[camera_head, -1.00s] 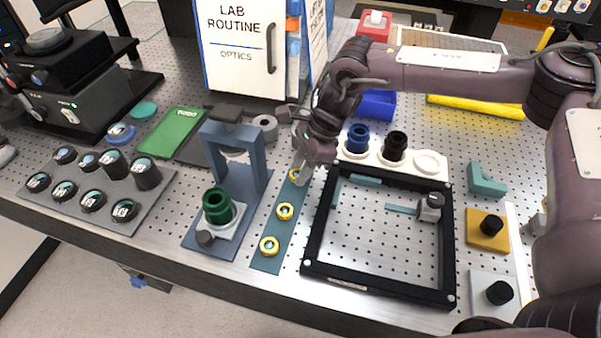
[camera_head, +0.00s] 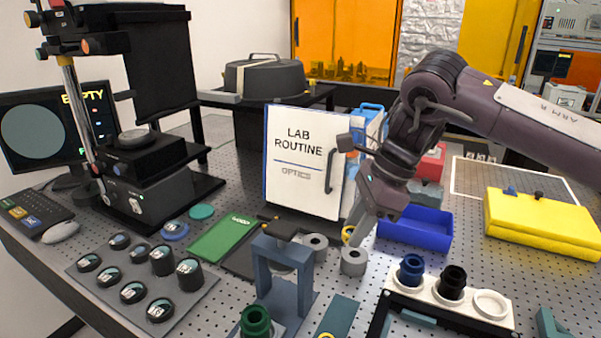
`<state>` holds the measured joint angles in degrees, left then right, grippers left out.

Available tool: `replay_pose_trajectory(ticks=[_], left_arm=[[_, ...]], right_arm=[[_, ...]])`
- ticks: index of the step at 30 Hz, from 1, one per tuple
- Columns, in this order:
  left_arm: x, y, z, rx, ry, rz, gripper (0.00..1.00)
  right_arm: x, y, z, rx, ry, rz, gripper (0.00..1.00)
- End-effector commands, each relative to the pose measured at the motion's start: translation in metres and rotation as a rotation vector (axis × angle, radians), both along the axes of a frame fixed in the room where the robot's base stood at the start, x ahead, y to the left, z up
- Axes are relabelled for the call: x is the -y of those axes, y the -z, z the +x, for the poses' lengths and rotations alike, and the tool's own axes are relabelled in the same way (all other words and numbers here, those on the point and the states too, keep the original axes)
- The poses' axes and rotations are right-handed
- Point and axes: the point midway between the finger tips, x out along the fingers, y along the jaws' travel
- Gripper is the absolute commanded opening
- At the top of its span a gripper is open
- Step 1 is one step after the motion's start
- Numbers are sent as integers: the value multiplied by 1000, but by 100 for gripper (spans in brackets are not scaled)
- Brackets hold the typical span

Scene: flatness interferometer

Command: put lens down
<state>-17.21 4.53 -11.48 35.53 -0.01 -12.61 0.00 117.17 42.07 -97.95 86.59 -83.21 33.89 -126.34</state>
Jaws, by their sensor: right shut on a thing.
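My right gripper (camera_head: 354,232) is shut on a small yellow-rimmed ring, which I take to be the lens (camera_head: 347,233). It holds the lens tilted near its fingertips, above the bench behind a grey cylinder (camera_head: 353,262); the gap below is hard to judge. The teal strip (camera_head: 340,315) lies nearer the front, partly cut off by the bottom edge, with another yellow ring (camera_head: 326,335) just showing. A blue-grey upright frame (camera_head: 262,275) stands left of the strip, with a green ring mount (camera_head: 255,322) in front. My left gripper is not in view.
A second grey cylinder (camera_head: 316,246) stands near the lens. The white lab binder (camera_head: 300,150) stands behind, and a blue bin (camera_head: 418,228) is to the right. A white holder (camera_head: 405,289) with blue and black mounts is at front right. A grey tray (camera_head: 120,308) of lenses lies left.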

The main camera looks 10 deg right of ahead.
Motion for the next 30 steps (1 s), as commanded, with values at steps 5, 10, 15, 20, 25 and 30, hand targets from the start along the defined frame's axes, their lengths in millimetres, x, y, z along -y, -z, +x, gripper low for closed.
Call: replay_pose_trajectory(ticks=[5, 10, 15, 20, 25, 30], left_arm=[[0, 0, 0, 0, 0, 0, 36], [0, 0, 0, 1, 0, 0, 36], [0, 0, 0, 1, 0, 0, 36], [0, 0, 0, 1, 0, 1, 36], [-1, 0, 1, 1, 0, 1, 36], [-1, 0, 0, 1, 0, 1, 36]], right_arm=[[0, 7, -4, 2, 155, 2, 7], [-1, 18, -10, 4, 433, 1, 7], [-2, 28, -16, 7, 738, -1, 7], [-2, 38, -21, 8, 1028, -3, 7], [-1, 48, -27, 10, 1335, -3, 7], [0, 57, -32, 13, 1648, -4, 7]])
